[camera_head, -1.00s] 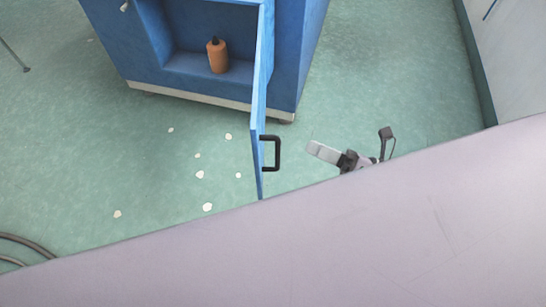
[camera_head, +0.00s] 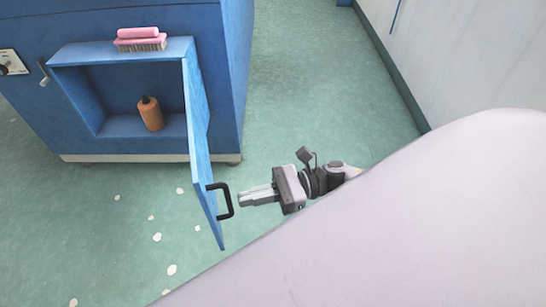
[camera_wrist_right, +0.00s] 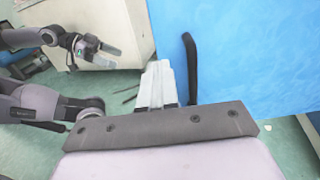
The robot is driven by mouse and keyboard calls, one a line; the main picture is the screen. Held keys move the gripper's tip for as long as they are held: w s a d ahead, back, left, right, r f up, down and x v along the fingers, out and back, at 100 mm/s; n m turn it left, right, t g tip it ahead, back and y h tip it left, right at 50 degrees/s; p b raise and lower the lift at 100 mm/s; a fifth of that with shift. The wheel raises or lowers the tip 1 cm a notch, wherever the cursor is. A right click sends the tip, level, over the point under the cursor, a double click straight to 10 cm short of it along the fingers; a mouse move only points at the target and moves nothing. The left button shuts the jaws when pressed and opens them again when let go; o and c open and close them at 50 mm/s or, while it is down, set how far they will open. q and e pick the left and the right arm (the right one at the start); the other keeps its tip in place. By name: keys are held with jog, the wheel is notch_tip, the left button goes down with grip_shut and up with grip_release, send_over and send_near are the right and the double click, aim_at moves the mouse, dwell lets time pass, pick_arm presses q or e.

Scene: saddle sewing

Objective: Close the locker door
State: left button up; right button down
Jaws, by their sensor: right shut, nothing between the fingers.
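The blue locker door (camera_head: 200,145) stands open, swung out from the right side of the locker opening. Its dark handle (camera_head: 231,201) is on the outer face near the free edge. My right gripper (camera_head: 241,197) is shut and empty, with its tips just right of the handle, seemingly apart from it. In the right wrist view the shut fingers (camera_wrist_right: 158,72) point ahead beside the dark handle (camera_wrist_right: 191,68), with the blue door (camera_wrist_right: 242,50) to the right. My left gripper (camera_wrist_right: 100,49) shows only in this view, at the upper left, away from the door; its jaw state is unclear.
The blue locker (camera_head: 130,25) holds an orange bottle (camera_head: 151,113) in its compartment. A pink brush (camera_head: 140,39) lies on the ledge above. White bits (camera_head: 157,237) are scattered on the green floor.

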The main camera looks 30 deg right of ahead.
aim_at(209, 208)
jog(key=x, duration=0.6)
